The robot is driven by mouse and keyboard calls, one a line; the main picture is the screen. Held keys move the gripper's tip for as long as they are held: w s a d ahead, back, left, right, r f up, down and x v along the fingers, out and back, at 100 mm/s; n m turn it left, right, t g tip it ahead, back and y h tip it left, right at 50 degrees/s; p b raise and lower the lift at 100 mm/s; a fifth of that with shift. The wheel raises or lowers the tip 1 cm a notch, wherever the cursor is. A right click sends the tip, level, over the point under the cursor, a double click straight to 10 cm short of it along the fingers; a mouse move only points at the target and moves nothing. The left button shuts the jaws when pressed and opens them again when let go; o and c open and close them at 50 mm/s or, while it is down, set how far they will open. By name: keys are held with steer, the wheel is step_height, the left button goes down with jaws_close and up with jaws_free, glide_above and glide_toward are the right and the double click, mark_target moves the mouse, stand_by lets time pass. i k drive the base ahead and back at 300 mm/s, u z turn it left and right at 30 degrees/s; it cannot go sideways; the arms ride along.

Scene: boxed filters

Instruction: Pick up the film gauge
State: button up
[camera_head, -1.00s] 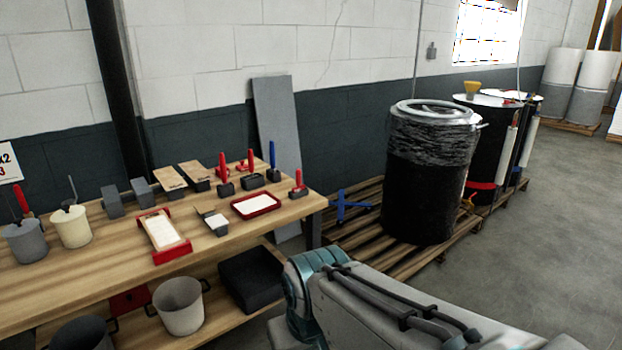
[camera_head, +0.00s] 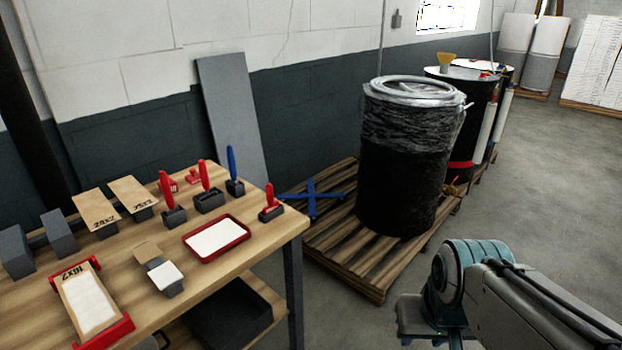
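No piece on the wooden workbench (camera_head: 215,283) is clearly marked as the film gauge, and I cannot tell which it is. Candidates are a red-handled tool (camera_head: 168,190) and another red-handled tool (camera_head: 204,178) in dark blocks, a blue-handled tool (camera_head: 231,165) in a dark block, and a short red-handled piece (camera_head: 270,198) on a dark holder near the bench's right end. A small red piece (camera_head: 193,176) lies behind them. My arm shows at the lower right, beside the bench and apart from it.
A wrapped drum (camera_head: 405,150) stands on a pallet (camera_head: 335,255) to the right.

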mark_target(273, 205)
steer(key=u, duration=0.05)
steer(key=i, duration=0.9)
steer(key=u, duration=0.9)
steer(key=i, duration=0.65)
steer(key=u, duration=0.7)
